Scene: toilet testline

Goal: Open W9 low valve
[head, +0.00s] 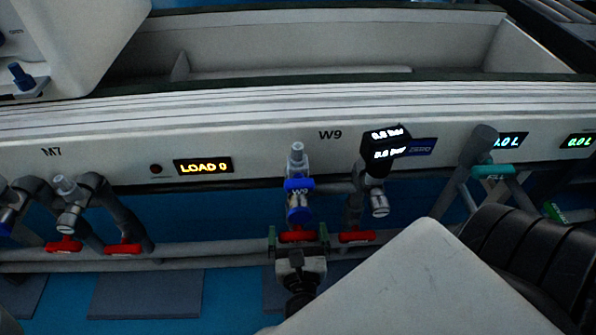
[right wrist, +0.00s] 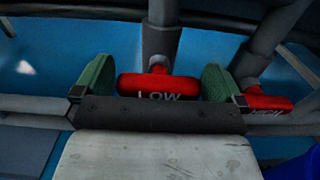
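The W9 low valve has a red handle marked LOW (right wrist: 158,85), lying crosswise on its grey pipe. In the head view this red handle (head: 297,236) sits below the blue W9 valve (head: 299,186). My right gripper (head: 299,240) is at the handle, with one green finger at each end of it. In the right wrist view my right gripper (right wrist: 158,84) is open, and small gaps show between the fingers and the handle. A second red handle, marked HIGH (right wrist: 265,103), is just right of the right finger; it also shows in the head view (head: 356,237). My left gripper is out of view.
Grey horizontal pipes (head: 200,249) run behind the handles. A black pressure display (head: 385,145) and a grey fitting stand right of the W9 valve. M7 pipes with red handles (head: 123,248) are at the left. My arm covers the lower right.

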